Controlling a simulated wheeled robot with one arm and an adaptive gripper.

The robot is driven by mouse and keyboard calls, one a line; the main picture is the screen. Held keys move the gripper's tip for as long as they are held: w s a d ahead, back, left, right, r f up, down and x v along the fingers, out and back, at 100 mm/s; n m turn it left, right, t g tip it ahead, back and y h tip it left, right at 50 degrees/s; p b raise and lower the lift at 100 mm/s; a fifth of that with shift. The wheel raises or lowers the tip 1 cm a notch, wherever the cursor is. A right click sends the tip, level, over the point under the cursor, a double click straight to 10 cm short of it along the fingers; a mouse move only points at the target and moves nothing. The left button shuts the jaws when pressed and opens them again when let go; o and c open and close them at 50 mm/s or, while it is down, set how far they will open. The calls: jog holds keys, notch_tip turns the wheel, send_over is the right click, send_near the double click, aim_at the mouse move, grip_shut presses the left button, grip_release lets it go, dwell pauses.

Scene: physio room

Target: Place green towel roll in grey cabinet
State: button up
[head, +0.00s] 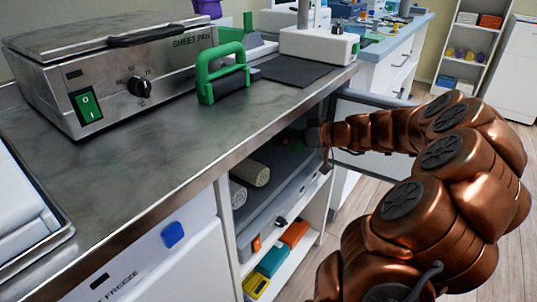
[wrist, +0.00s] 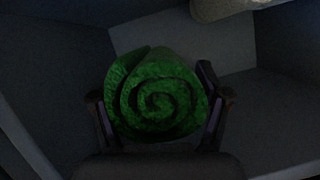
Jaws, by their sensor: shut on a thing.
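The green towel roll (wrist: 157,100) shows its spiral end in the wrist view, between the two fingers of my gripper (wrist: 155,86). My gripper is shut on it. In the head view my gripper (head: 308,137) reaches through the open front of the grey cabinet (head: 275,207) under the counter. Only a small dark green patch of the roll (head: 289,137) shows there, in shadow towards the cabinet's far end. The wrist view shows grey inner surfaces around the roll. I cannot tell whether the roll touches the shelf.
Cream and grey rolls (head: 250,172) lie in the nearer part of the cabinet. The open door (head: 372,163) stands beside my arm. The counter edge (head: 225,160) overhangs the opening. A lower shelf holds colored boxes (head: 272,261).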

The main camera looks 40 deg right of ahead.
send_over(269, 160)
jog(key=shift+s+f+b, duration=0.15)
jog(key=shift+s+b, duration=0.25)
jog(key=shift+s, duration=0.05)
jog(key=shift+w+f+b, duration=0.25)
jog(key=shift+f+b, duration=0.1)
jog(key=shift+f, duration=0.35)
notch_tip(269, 160, down, 5)
jog(key=shift+r+b, duration=0.15)
jog(key=shift+b, duration=0.9)
jog(key=shift+w+f, duration=0.15)
jog(key=shift+f, duration=0.15)
jog(key=shift+f+b, duration=0.1)
jog(key=shift+b, duration=0.3)
jog(key=o, duration=1.2)
jog(key=shift+a, duration=0.1)
